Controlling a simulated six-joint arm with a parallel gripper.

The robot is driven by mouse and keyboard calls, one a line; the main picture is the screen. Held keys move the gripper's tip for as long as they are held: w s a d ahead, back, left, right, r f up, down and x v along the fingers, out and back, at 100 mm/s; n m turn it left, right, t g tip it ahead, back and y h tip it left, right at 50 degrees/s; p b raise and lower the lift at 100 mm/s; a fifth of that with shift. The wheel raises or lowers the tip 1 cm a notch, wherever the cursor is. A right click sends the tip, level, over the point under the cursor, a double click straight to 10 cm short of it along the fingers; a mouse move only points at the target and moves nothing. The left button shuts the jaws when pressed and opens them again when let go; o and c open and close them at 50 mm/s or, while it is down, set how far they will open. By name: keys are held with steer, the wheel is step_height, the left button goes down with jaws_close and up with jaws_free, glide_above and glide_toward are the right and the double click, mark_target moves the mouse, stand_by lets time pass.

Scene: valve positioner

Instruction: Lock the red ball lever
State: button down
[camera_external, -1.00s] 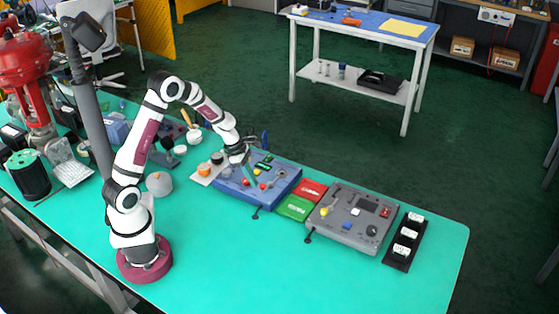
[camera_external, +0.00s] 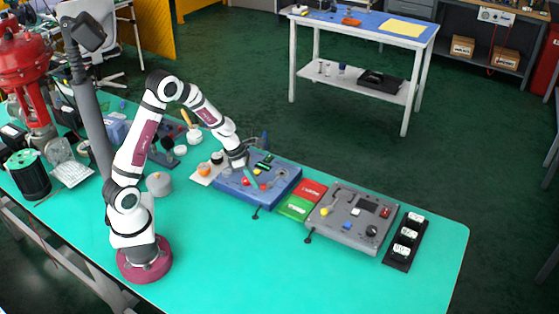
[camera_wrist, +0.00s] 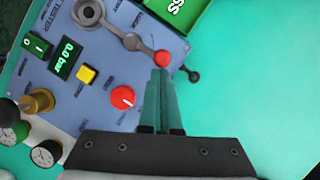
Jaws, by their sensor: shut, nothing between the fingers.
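The blue tester panel (camera_external: 232,189) lies on the teal table. In the wrist view, a grey lever (camera_wrist: 132,42) runs from its round pivot at the upper left to a red ball (camera_wrist: 162,58) at the panel's right side. My gripper (camera_wrist: 161,72) is shut and empty, its two teal fingers side by side. The fingertips are right at the ball's near edge in the picture; I cannot tell whether they touch it. In the external view, my gripper (camera_external: 252,183) is low over the panel, and the lever's ball (camera_external: 262,186) is small beside it.
Near the fingers on the panel are a red knob (camera_wrist: 122,97), a yellow button (camera_wrist: 86,75) and a display (camera_wrist: 67,57) reading 0.0 bar. A grey panel (camera_external: 352,217) lies to the right. The table's front is clear.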

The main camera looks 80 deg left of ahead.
steer(key=shift+d, duration=0.15)
steer(key=shift+w+d, duration=0.1)
steer(key=shift+w, duration=0.05)
steer(key=shift+w+d+n+y, duration=0.3)
steer(key=shift+d+n, duration=0.15)
steer(key=shift+n, duration=0.25)
steer(key=shift+w+d, duration=0.5)
steer(key=shift+d, duration=0.05)
steer(key=shift+w+d+n+y, duration=0.3)
steer(key=shift+w+n, duration=0.15)
steer(key=shift+n, duration=0.25)
steer(key=shift+w+d, duration=0.2)
steer(key=shift+w, duration=0.5)
steer(key=shift+w+d, duration=0.2)
steer(key=shift+w, duration=0.6)
